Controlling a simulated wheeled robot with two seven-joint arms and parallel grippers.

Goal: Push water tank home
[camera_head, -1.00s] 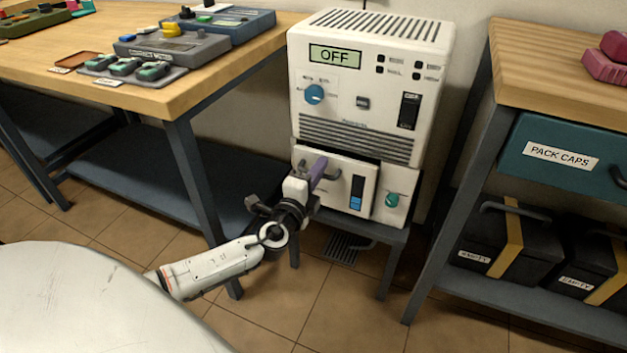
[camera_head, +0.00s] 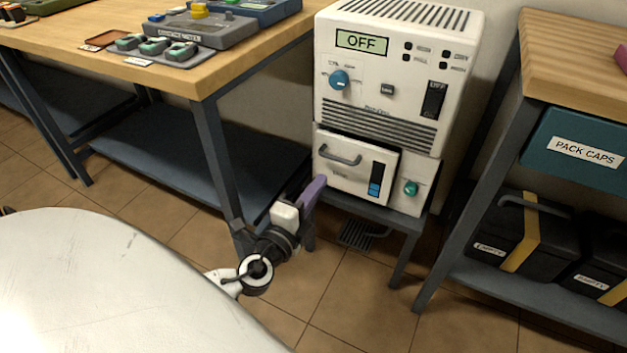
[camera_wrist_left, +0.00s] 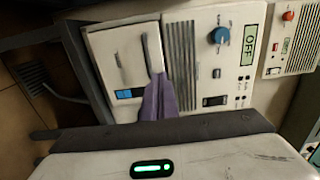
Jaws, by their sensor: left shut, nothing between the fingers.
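The water tank (camera_head: 347,182) is a white drawer-like box with a grey bar handle and a blue level window, low in the white machine (camera_head: 385,100). Its front stands out a little from the housing, with a dark gap along its top edge. It also shows in the left wrist view (camera_wrist_left: 111,70). In the left wrist view the fingers (camera_wrist_left: 158,98) overlap the tank's handle side; contact cannot be told. My right gripper is out of view.
The machine's display (camera_head: 362,42) reads OFF. It stands on a low grey stand (camera_head: 385,215). A wooden workbench (camera_head: 200,75) is at the left, and a shelf (camera_head: 500,280) with black cases (camera_head: 510,232) is at the right. Tiled floor (camera_head: 330,300) lies open in front.

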